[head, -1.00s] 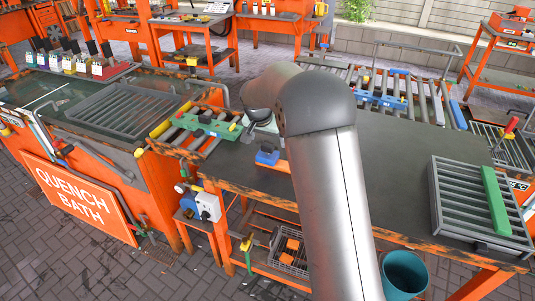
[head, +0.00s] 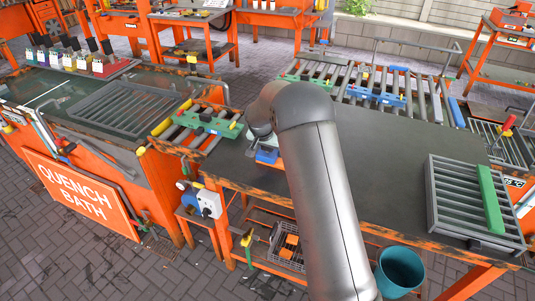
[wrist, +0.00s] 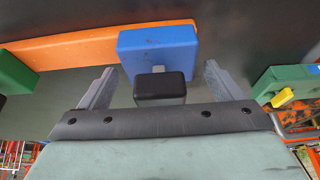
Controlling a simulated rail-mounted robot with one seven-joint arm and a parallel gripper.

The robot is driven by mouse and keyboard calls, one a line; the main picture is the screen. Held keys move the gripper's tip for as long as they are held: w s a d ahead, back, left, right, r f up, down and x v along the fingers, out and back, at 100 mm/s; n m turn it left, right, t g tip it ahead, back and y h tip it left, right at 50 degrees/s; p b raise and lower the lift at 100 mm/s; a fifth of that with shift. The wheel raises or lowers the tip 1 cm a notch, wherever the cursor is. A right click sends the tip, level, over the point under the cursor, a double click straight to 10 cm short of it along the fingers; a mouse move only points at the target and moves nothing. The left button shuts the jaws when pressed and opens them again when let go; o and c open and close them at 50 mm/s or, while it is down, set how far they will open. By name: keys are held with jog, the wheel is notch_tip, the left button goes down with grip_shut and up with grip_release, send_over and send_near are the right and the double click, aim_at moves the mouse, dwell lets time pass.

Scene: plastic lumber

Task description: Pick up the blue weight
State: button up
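The blue weight (head: 267,156) sits near the left end of the dark tabletop, partly covered by my arm in the head view. In the wrist view the blue weight (wrist: 158,48) is a blue block just beyond my gripper (wrist: 160,70). The two grey fingers stand wide apart, one on each side of the block's lower part, with nothing clamped between them. A black block (wrist: 160,87) in front hides part of the blue weight; I cannot tell whether it is attached to the weight. The head view hides the fingers.
An orange strip (wrist: 75,50) runs beside the blue weight. A green block (wrist: 285,82) is to the right in the wrist view. A rack with a green bar (head: 491,200) lies on the table's right end. The tabletop middle (head: 390,165) is clear. A teal bin (head: 400,270) stands at the front.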

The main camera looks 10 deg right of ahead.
jog(key=c, duration=1.5)
jog(key=shift+w+r, duration=0.1)
jog(key=shift+r, duration=0.05)
jog(key=shift+c, duration=1)
